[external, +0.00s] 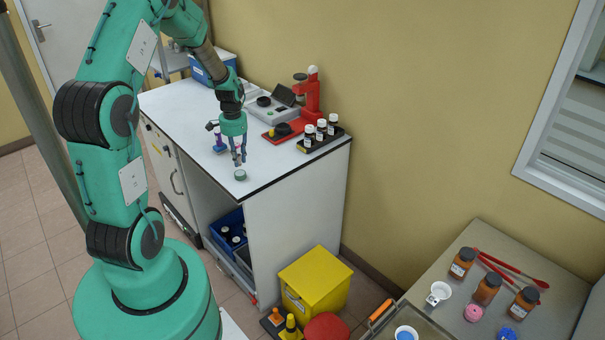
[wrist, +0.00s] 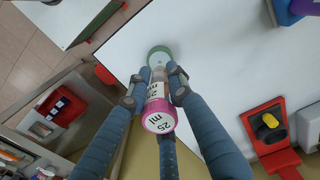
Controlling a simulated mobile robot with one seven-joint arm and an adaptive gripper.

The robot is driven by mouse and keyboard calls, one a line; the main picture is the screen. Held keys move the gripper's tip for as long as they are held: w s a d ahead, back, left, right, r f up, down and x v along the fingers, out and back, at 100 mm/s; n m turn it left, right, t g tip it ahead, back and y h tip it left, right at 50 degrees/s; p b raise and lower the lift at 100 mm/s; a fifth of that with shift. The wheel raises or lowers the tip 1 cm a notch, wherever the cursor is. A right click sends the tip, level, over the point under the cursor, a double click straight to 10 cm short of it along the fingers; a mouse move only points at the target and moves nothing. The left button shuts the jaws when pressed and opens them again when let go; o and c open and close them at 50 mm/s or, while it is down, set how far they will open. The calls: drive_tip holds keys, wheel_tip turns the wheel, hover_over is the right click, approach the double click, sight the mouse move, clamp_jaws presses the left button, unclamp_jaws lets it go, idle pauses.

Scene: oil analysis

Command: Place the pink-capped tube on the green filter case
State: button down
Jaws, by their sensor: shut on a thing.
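My gripper (wrist: 155,87) is shut on the pink-capped tube (wrist: 157,112). The tube's pink-rimmed cap, marked 25 ml, faces the wrist camera, and its far end points down at the counter. The green filter case (wrist: 158,52), a small round disc, lies just beyond the tube's far end in the wrist view. In the external view my gripper (external: 238,158) hangs low over the white counter, just above the green filter case (external: 240,175) near the front edge. The fingers mostly hide the tube there. I cannot tell whether the tube touches the case.
A purple object (external: 219,140) stands on the counter left of my gripper. A red-and-black device (external: 283,131) and a black rack (external: 322,141) of capped bottles are to the right. The counter's front edge is close to the case.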

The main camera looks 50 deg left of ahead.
sight(236, 144)
drive_tip(key=shift+f, duration=1.75)
drive_tip(key=shift+f+b, duration=0.15)
drive_tip(key=shift+b, duration=0.15)
drive_tip(key=c, duration=1.6)
unclamp_jaws()
drive_tip(key=shift+o, duration=0.2)
wheel_tip(236, 144, up, 12)
drive_tip(key=shift+r+p, duration=0.15)
drive_tip(key=shift+p, duration=0.6)
